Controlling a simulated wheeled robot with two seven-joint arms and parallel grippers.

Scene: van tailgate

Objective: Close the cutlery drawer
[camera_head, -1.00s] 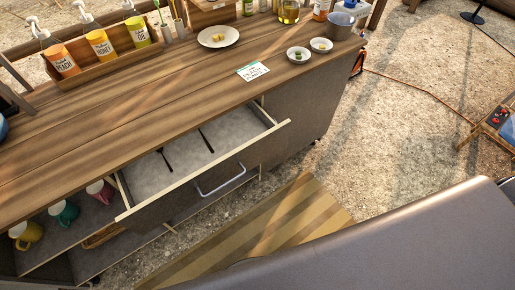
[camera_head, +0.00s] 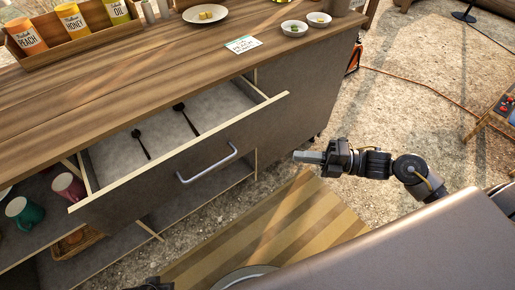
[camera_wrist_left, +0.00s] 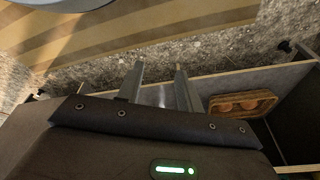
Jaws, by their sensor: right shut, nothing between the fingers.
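The cutlery drawer (camera_head: 185,168) stands pulled out from the wooden counter in the head view. Its front carries a silver bar handle (camera_head: 208,165), and two dark utensils (camera_head: 141,145) lie on its pale floor. My right gripper (camera_head: 303,156) is shut and empty, to the right of the drawer front and apart from it. In the left wrist view my left gripper (camera_wrist_left: 160,82) has its two fingers apart with nothing clearly held between them. I cannot clearly make out the left gripper in the head view.
Mugs (camera_head: 68,186) and a basket (camera_head: 78,240) stand on shelves under the drawer; the basket also shows in the left wrist view (camera_wrist_left: 242,104). Plates, bowls and tins are on the counter (camera_head: 130,75). A striped mat (camera_head: 300,225) covers ground before the drawer.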

